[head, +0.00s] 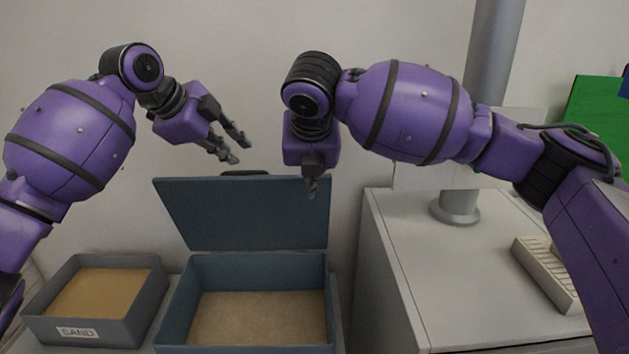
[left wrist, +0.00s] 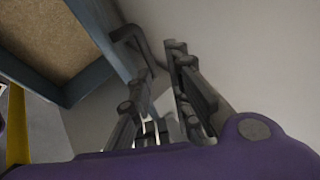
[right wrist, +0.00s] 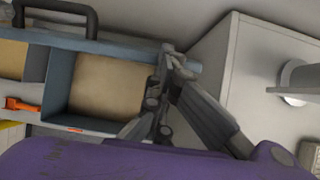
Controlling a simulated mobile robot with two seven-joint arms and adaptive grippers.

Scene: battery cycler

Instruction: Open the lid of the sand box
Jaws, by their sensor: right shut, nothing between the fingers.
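The blue-grey sand box (head: 175,318) stands at lower centre in the head view, with a sandy-brown floor visible inside. Its lid (head: 245,212) stands raised at the back edge, leaning slightly back. The lid's dark handle (head: 244,173) shows at its top edge; it also shows in the left wrist view (left wrist: 128,34) and right wrist view (right wrist: 92,22). My left gripper (head: 238,152) is open and empty, above and behind the handle. My right gripper (head: 312,190) is shut and empty, near the lid's top right corner; I cannot tell whether it touches the lid.
A grey open tray (head: 152,305) labelled SAND, filled with sand, stands left of the box. A white cabinet (head: 430,270) stands close on the right, with a grey pole (head: 490,70) and a pale slotted rack (head: 548,272) on it. A wall is behind.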

